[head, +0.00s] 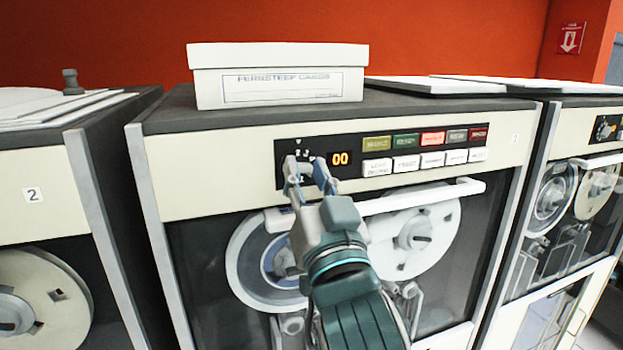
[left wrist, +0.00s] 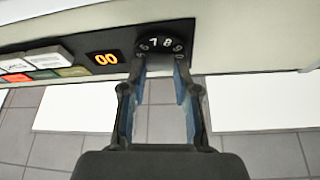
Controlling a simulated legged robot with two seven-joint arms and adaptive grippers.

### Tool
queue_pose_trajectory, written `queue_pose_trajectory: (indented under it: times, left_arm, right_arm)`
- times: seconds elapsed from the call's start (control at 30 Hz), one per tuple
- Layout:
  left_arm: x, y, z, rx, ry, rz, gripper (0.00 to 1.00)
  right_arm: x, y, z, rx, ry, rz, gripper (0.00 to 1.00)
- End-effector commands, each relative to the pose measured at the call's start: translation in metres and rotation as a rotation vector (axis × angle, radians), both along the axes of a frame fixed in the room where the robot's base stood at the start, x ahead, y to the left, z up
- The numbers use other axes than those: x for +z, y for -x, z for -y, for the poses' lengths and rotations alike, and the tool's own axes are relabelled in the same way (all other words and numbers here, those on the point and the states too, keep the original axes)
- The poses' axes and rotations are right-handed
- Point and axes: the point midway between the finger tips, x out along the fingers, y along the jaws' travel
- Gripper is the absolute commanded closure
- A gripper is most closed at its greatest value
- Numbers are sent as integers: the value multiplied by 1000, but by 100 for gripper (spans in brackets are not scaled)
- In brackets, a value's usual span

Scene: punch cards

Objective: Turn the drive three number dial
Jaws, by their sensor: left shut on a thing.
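The black number dial (left wrist: 160,45) sits on the dark control panel of the middle tape drive (head: 210,190). In the left wrist view the gripper's fingertips (left wrist: 160,63) are at the dial's near edge. In the head view the gripper covers most of the dial. The orange display (head: 341,158) beside it reads 00. My right gripper is not in view.
Labelled coloured and white buttons (head: 432,138) lie right of the display. A white door handle (head: 425,196) runs below the panel, close to my arm. A card box (head: 280,80) stands on top. The left drive carries a 2 label (head: 33,194); another drive stands at right.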

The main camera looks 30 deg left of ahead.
Motion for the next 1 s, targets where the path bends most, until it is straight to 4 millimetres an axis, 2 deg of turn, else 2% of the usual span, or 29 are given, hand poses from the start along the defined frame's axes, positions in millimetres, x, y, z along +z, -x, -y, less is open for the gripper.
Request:
queue_pose_trajectory:
  times: [0.3,0.77,0.8,0.9,1.0]
  left_arm:
    - [-4,-2,-2,1,-65,-98,100]
    - [-4,-2,-2,1,-76,-112,100]
    - [-4,-2,-2,1,-76,-112,68]
    - [-3,-2,-2,0,-77,-111,45]
    - [-2,-2,-1,0,-79,-108,45]
  right_arm:
    - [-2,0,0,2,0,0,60]
    - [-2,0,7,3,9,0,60]
    - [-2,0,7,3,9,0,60]
    - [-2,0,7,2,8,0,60]
    - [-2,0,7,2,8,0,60]
